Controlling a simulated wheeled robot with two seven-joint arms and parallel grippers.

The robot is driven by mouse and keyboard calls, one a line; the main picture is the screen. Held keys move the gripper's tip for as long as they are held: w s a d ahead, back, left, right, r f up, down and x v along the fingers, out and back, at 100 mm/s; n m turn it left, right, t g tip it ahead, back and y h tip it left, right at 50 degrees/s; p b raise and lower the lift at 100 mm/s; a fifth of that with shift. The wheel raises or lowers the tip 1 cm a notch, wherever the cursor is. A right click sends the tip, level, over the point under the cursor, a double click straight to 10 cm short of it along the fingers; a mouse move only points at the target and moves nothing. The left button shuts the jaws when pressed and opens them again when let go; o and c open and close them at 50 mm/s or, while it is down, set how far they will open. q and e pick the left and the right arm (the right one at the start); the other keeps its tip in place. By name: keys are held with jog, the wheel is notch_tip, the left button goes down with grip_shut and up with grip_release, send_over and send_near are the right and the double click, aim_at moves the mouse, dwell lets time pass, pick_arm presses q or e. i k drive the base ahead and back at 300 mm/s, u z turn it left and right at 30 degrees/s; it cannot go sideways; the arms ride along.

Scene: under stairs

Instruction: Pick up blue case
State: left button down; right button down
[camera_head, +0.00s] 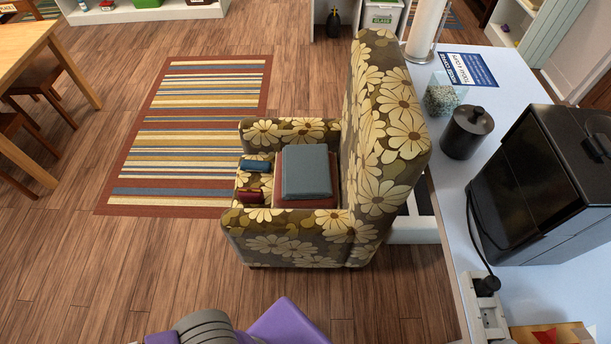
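A small dark blue case (256,165) lies on the front part of the seat of a floral armchair (385,150). A small dark red case (250,195) lies close beside it, nearer to me. Behind the two cases, a larger grey-blue box or book (305,172) lies on top of a dark red one (307,202). Neither of my grippers shows in the head view.
A striped rug (195,140) and open wooden floor lie left of the armchair. A white counter (440,90) on the right carries a black appliance (545,185) and a dark canister (467,132). A wooden table (25,45) and chairs stand at upper left.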

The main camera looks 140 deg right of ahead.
aim_at(246, 165)
jog(key=z, duration=4)
